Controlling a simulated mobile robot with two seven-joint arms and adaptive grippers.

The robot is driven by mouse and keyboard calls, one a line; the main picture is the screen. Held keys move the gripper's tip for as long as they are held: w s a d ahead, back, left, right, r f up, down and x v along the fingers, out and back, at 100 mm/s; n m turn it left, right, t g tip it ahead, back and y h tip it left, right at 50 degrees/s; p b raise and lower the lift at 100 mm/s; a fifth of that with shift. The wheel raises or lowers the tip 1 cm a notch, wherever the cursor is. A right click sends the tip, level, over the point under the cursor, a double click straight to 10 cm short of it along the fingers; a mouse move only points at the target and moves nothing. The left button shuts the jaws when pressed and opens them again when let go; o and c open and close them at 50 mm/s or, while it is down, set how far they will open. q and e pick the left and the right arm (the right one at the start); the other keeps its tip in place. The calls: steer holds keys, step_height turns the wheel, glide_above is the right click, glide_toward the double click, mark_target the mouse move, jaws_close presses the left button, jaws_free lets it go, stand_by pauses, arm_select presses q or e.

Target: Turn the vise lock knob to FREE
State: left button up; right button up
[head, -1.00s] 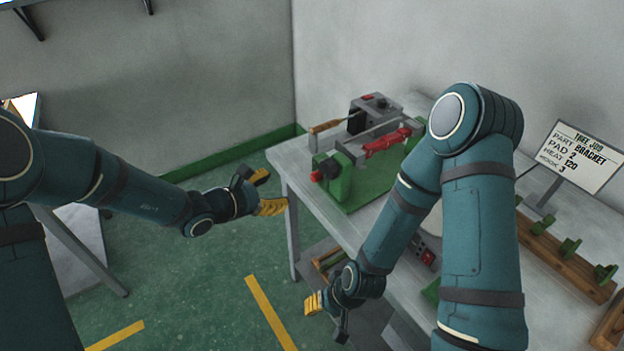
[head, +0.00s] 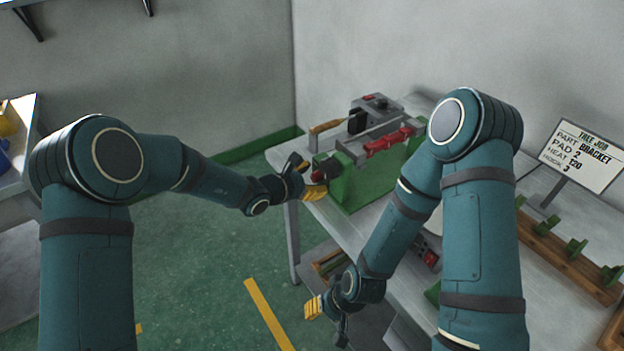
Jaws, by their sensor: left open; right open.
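The green vise (head: 361,183) stands on the grey table near its far left corner, with a red part (head: 388,141) along its top. The lock knob is probably the small red and dark piece (head: 320,168) at the vise's left end; it is partly hidden by my gripper, and its setting cannot be read. My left gripper (head: 308,178) is open, with yellow finger pads, right beside this knob; I cannot tell whether it touches it. My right gripper (head: 325,322) is open and empty, low in front of the table's left edge.
A tool with a wooden handle (head: 325,127) lies behind the vise. A job sign (head: 580,156) and a wooden rack (head: 567,250) with green pieces stand at the right. My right arm crosses above the table. Open green floor lies left of the table.

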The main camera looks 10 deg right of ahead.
arm_select(q)
steer(key=shift+o, duration=0.2)
jaws_close()
steer(key=shift+r+n+g+p, duration=0.15)
steer(key=shift+n+g+p, duration=0.15)
steer(key=shift+p, duration=0.5)
steer(key=shift+c, duration=0.2)
jaws_free()
